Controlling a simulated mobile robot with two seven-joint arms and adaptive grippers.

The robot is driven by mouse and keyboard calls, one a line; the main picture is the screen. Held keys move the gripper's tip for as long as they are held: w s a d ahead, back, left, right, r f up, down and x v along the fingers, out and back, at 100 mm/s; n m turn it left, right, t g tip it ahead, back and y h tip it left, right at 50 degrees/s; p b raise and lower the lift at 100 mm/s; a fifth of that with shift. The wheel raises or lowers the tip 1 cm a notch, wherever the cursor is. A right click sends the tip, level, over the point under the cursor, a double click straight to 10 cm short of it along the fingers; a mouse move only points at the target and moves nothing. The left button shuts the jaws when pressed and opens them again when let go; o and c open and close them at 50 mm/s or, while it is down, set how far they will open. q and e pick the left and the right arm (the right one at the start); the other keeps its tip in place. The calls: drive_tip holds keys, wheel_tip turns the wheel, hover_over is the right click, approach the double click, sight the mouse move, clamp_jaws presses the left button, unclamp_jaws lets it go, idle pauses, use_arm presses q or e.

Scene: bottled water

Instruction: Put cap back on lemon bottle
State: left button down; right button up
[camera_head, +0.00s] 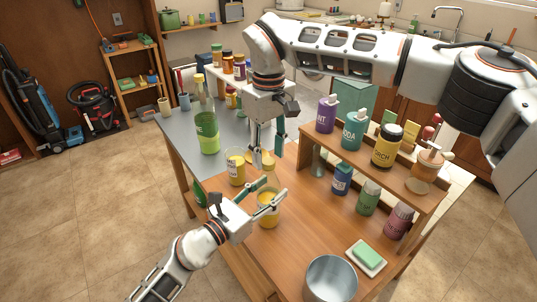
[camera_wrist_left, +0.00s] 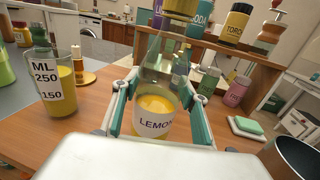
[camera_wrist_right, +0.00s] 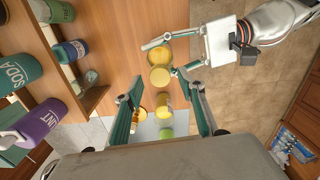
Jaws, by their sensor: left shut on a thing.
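The lemon bottle (camera_wrist_left: 153,124) is clear, with yellow liquid and a LEMON label; it stands upright on the wooden table. My left gripper (camera_head: 264,197) is shut around its body, one finger on each side, also seen in the left wrist view (camera_wrist_left: 155,98). A yellow cap (camera_wrist_left: 183,8) shows at the bottle's top, cut off by the upper edge of the left wrist view; I cannot tell whether it is fully seated. My right gripper (camera_head: 265,153) is open and points down beyond the bottle. No object shows between its fingertips in the right wrist view (camera_wrist_right: 164,87).
A measuring glass (camera_head: 236,168) of yellow liquid stands behind the bottle, with a green bottle (camera_head: 207,133) farther back. A shelf (camera_head: 400,178) with several containers borders the right. A metal pot (camera_head: 331,279) and soap dish (camera_head: 372,270) stand in front.

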wheel_tip(320, 180, up, 3)
drive_tip(key=shift+r, duration=0.2)
